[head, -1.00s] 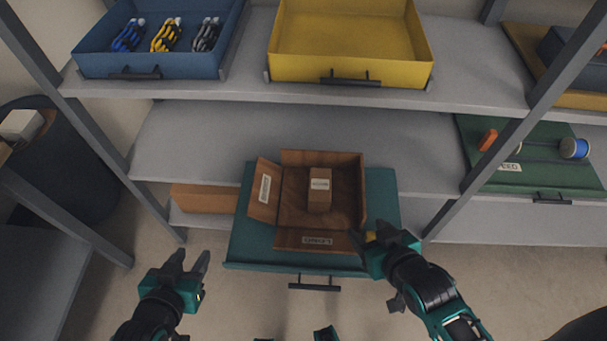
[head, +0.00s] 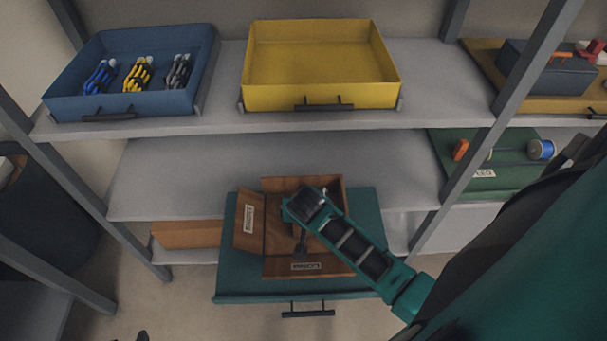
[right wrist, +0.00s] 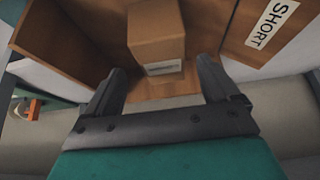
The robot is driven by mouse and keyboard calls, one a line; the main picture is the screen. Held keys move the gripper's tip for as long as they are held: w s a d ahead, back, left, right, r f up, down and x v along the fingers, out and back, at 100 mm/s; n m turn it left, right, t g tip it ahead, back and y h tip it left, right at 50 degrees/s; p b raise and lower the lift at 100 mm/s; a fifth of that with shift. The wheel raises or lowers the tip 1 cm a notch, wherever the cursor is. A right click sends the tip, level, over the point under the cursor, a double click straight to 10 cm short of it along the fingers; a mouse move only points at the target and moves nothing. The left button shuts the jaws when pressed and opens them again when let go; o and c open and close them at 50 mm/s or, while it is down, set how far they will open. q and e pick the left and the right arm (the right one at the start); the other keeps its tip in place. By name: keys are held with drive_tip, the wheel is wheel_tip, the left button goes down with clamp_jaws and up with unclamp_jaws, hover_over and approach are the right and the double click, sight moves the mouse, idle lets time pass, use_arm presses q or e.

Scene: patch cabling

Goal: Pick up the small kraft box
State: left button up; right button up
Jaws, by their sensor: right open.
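The small kraft box (right wrist: 157,35) stands in the open brown carton, with a white label low on its near face, in the right wrist view. My right gripper (right wrist: 160,78) is open, its two fingers pointing at the box, one toward each side. I cannot tell whether they touch it. In the head view my right arm reaches over the open carton (head: 248,222) and hides the small box; the right gripper (head: 300,245) points down into the carton. Only a dark tip, probably of my left gripper (head: 143,337), shows at the bottom edge.
The carton sits on a pulled-out teal tray (head: 235,283) with a dark handle. Its flaps are folded outward; one reads SHORT (right wrist: 271,24). Above are a blue bin (head: 190,85) with cable bundles and an empty yellow bin (head: 320,62). A shelf post (head: 450,180) stands right.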

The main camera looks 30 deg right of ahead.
drive_tip(key=shift+b+x, duration=0.95)
drive_tip(key=shift+x, duration=2.15)
drive_tip(key=shift+w+a, duration=0.1)
drive_tip(key=shift+a, duration=0.05)
drive_tip(key=shift+r, duration=0.1)
drive_tip(key=c, duration=1.2)
